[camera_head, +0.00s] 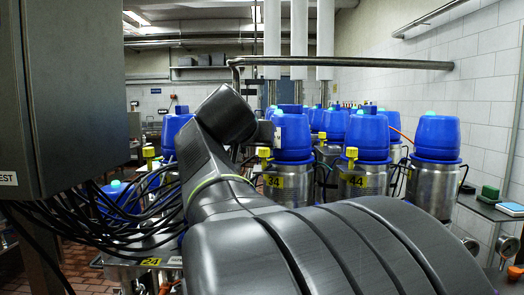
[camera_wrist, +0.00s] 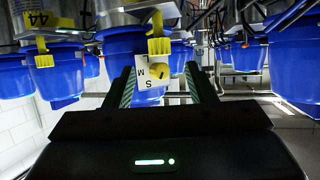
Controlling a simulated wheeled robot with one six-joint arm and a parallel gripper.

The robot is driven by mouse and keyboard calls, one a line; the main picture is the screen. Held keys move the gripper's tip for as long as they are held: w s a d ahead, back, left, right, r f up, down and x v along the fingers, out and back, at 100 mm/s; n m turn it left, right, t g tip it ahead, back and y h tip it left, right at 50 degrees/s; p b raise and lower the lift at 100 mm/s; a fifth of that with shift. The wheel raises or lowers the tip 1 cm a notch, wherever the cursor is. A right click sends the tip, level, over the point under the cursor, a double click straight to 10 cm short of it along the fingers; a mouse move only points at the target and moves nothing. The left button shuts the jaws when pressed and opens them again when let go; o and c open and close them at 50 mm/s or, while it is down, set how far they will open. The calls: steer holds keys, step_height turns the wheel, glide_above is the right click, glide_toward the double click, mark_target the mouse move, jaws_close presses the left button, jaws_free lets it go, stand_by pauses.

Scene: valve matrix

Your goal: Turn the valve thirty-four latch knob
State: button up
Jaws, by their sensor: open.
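Valve thirty-four is a steel cylinder with a blue cap (camera_head: 292,138) and a yellow "34" label (camera_head: 273,181) in the head view. The wrist view is upside down and shows its blue cap (camera_wrist: 122,48) straight ahead. A white plate (camera_wrist: 147,82) with the letters M and S stands at the cap's side, bearing a small round yellow knob (camera_wrist: 161,71). My gripper (camera_wrist: 160,78) is open, one finger on each side of the plate and knob in that picture. Whether the fingers touch anything is unclear. In the head view my arm largely hides the gripper.
Valve 44 (camera_head: 367,135) stands just right of valve thirty-four in the head view. Yellow fittings (camera_head: 264,154) stand beside the valves. A grey cabinet (camera_head: 75,90) and a bundle of black cables (camera_head: 110,220) crowd the left. More blue-capped valves stand behind.

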mark_target(262, 149)
steer(key=v, duration=0.7)
steer(key=shift+s, duration=0.15)
steer(key=p+x, duration=0.1)
steer(key=x, duration=1.3)
steer(key=shift+r, duration=0.15)
steer(key=shift+p, duration=0.5)
steer(key=shift+s, duration=0.1)
steer(key=shift+b, duration=0.3)
